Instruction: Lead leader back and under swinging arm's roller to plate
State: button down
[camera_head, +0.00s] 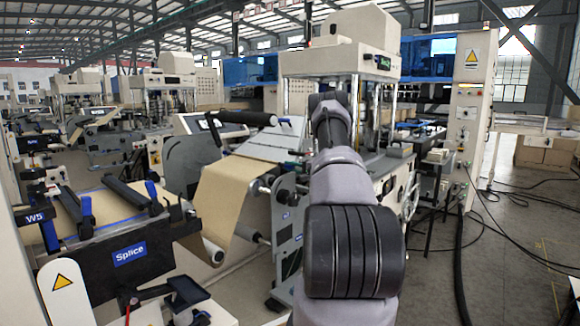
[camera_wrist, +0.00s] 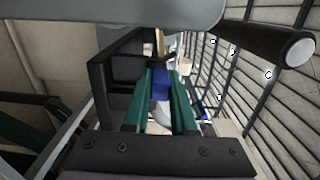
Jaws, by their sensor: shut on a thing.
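My gripper (camera_wrist: 164,92) has green fingers and is shut on a blue piece (camera_wrist: 160,80) in the wrist view. I cannot tell whether this piece is the leader's end. In the head view my arm hides the gripper. A tan kraft web (camera_head: 226,192) hangs in a sheet left of my arm, running down to a pale lower roller (camera_head: 213,250). A black roller (camera_head: 246,118) sits above the web; a black roller with a pale end (camera_wrist: 290,47) also shows at the upper right of the wrist view.
Black bars with blue clamps (camera_head: 87,205) stand over the splice table. A grey machine side frame (camera_head: 288,215) is close beside my arm. A white machine housing (camera_head: 335,50) rises behind. Open floor (camera_head: 500,250) with black cables lies at the right.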

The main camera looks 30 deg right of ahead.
jog(key=shift+f, duration=0.35)
dwell(0.6)
jog(key=c, duration=0.7)
grip_release()
jog(key=shift+o, duration=0.2)
